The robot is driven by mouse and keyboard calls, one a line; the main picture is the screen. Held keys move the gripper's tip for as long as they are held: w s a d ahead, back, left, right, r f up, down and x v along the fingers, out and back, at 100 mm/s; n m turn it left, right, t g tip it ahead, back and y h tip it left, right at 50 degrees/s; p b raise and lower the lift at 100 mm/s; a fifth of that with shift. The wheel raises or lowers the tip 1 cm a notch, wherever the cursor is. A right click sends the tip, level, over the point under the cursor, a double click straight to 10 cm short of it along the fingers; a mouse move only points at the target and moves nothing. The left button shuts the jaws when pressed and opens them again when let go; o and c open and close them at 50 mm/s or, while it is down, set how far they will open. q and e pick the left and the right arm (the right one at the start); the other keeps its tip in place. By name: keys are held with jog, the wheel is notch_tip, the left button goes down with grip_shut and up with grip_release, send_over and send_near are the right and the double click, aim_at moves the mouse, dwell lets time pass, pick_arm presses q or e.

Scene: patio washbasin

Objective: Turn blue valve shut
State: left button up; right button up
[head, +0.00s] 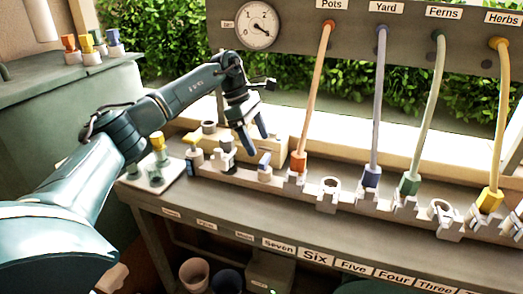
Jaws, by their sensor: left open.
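Small valves stand in a row on the bench. I cannot tell for sure which is the blue valve of the task, or how far either handle is turned. My left gripper (254,141) is open and points down above the row, with nothing seen between its fingers. It looks apart from the blue handle, but depth is hard to judge. My right gripper is not in view.
Orange, blue, green and yellow hoses run from the labelled panel (350,42) down to fittings along the bench. A gauge (256,26) sits on the panel's left. More coloured valves (91,42) stand on a green cabinet (75,105) at the left. Pots (195,274) are below.

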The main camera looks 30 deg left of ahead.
pick_arm(q)
jog(key=v, duration=0.8)
jog(key=shift+p, duration=0.3)
